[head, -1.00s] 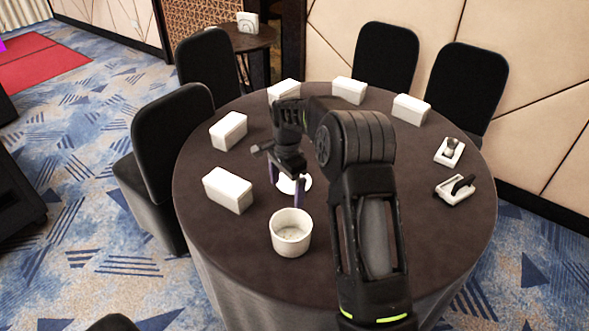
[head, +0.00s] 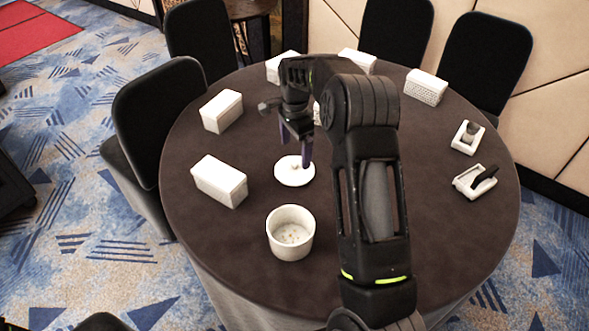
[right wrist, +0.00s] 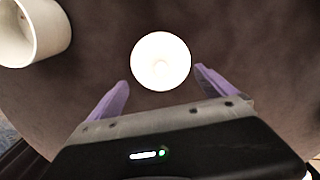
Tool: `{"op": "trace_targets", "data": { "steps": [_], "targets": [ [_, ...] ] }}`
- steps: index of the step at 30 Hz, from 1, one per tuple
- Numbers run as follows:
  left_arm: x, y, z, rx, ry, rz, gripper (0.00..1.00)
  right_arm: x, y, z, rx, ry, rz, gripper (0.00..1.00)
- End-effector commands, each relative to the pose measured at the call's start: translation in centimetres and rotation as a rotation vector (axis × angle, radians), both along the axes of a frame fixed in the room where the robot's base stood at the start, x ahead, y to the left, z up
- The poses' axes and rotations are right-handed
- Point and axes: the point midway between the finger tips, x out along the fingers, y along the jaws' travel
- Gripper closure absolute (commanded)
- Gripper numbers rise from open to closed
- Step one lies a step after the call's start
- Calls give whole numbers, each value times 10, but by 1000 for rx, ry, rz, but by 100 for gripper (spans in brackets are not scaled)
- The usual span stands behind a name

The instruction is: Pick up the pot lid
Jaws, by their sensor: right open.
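The pot lid (head: 294,172) is a white disc with a small knob, lying flat on the dark round table. In the right wrist view the lid (right wrist: 160,62) looks bright, ahead of and between the fingers. My right gripper (head: 296,150) is open and empty, just above the lid, with purple fingertips pointing down; it also shows in the right wrist view (right wrist: 160,90). The white pot (head: 290,232) stands open on the table in front of the lid, and part of it (right wrist: 30,28) shows at the upper left of the right wrist view. My left gripper is not in view.
The round table (head: 400,255) holds white boxes along its left and far sides, such as a near left box (head: 219,181). A tape dispenser (head: 467,137) and a stapler-like item (head: 474,181) lie at the right. Black chairs (head: 155,115) surround it.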

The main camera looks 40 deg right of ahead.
Motion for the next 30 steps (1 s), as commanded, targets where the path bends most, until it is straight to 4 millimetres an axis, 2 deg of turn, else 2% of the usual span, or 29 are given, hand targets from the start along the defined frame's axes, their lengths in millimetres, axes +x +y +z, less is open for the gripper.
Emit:
{"op": "trace_targets", "data": {
  "steps": [13,22,30],
  "targets": [
    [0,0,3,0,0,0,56,0,1,-10,1,1,0,6],
    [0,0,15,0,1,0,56,1,2,-51,1,3,-1,6],
    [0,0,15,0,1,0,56,2,2,-58,1,-1,0,6]
  ]
}}
